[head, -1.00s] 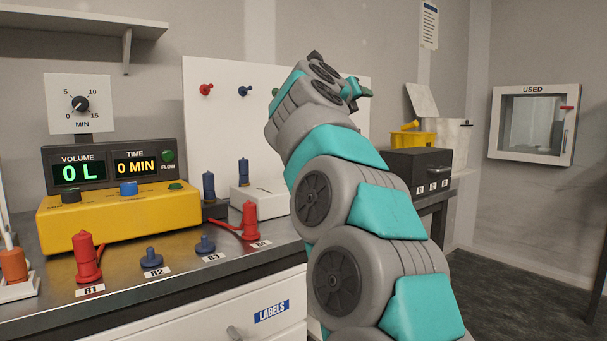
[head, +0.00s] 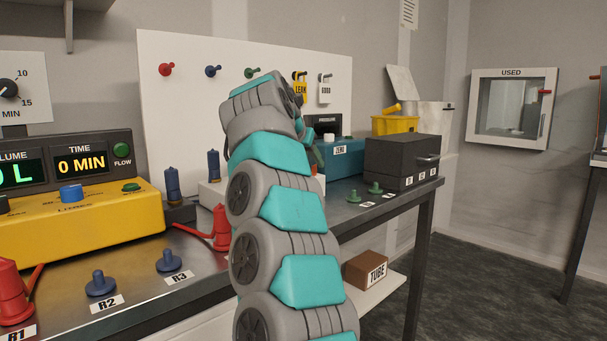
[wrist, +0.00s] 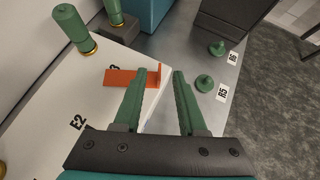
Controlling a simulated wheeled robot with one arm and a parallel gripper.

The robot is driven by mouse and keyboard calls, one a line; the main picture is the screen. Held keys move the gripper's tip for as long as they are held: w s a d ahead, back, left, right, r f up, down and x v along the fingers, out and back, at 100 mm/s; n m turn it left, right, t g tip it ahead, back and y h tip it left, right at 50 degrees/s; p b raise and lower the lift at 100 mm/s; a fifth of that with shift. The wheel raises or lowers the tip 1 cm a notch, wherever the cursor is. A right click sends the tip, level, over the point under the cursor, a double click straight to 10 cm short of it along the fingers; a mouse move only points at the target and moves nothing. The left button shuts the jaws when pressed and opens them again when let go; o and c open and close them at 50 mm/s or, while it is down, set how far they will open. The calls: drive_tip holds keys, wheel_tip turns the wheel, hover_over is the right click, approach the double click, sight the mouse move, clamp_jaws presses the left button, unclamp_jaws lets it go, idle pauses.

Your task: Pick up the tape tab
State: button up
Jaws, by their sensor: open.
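An orange-red piece (wrist: 126,77) with a small upright end, which looks like the tape tab, lies on a white surface in the wrist view. My gripper (wrist: 167,73) is open, with its two green fingers apart. The left fingertip is close to the right end of the piece and overlaps it in the picture; I cannot tell whether they touch. Nothing is held between the fingers. In the head view my gripper (head: 314,155) is mostly hidden behind my arm, over the bench, and the piece is barely visible.
Green pegs R5 (wrist: 204,83) and R6 (wrist: 217,48) stand right of the fingers. Green cylinders (wrist: 74,28) stand at the upper left. A teal box (head: 343,158) and a dark drawer box (head: 400,160) stand at the bench's right end. A brown TUBE box (head: 370,270) is below.

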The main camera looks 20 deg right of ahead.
sight(314, 166)
drive_tip(key=x, duration=0.3)
drive_tip(key=shift+w+d+f, duration=0.1)
drive_tip(key=shift+w+f, duration=0.05)
drive_tip(key=shift+f, duration=0.05)
clamp_jaws()
idle(0.3)
